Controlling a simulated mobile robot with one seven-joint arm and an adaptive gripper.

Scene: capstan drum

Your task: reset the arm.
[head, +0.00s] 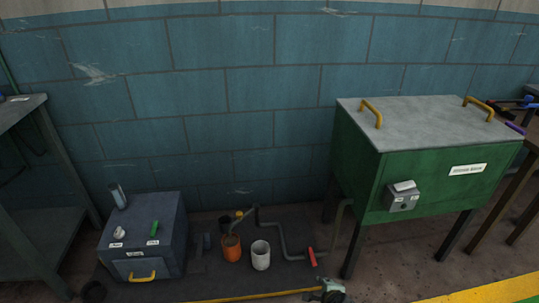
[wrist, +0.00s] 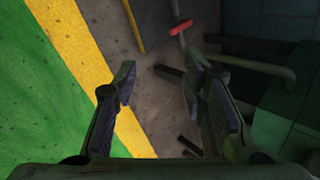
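My gripper (wrist: 162,88) shows in the wrist view with its two dark fingers spread apart. Nothing is between the fingers; bare brown floor shows through the gap. The gripper hangs above the floor beside a yellow stripe and a green floor area.
A green cabinet (head: 440,178) on legs with yellow handles stands at right. A blue-grey box (head: 145,240) stands at lower left, with an orange bucket (head: 231,248) and a white bucket (head: 261,256) beside it. A red-handled pipe (wrist: 180,27) runs near my gripper.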

